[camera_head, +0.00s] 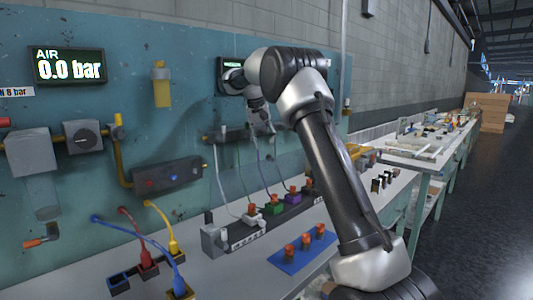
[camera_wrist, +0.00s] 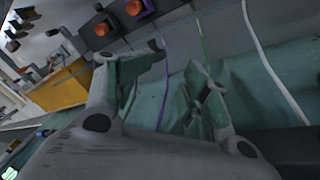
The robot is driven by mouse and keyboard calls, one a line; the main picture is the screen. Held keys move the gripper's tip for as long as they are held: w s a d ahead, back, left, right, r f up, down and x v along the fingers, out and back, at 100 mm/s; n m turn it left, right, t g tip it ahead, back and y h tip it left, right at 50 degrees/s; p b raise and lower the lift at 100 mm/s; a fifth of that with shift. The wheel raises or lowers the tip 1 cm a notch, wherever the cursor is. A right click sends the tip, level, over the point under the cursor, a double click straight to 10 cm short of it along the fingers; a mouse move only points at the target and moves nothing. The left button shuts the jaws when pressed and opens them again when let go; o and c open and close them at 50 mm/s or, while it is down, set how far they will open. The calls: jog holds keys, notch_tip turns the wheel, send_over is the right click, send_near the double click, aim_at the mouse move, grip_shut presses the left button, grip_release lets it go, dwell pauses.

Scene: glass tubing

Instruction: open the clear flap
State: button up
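My gripper (camera_head: 262,122) hangs in front of the blue-green wall panel, below a small dark display (camera_head: 230,75) that my arm partly covers. In the wrist view my gripper (camera_wrist: 176,60) has its two fingers apart with nothing held between them. Thin white, purple and green cables pass behind the fingers there.
A power strip (camera_head: 265,222) with several coloured plugs lies on the bench below. A blue mat (camera_head: 302,250) with orange-topped pieces lies in front. An air display (camera_head: 67,66) reads 0.0 bar. A yellow part (camera_head: 161,84) and a dark valve box (camera_head: 168,176) stick out of the panel.

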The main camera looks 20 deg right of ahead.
jog(key=v, duration=0.5)
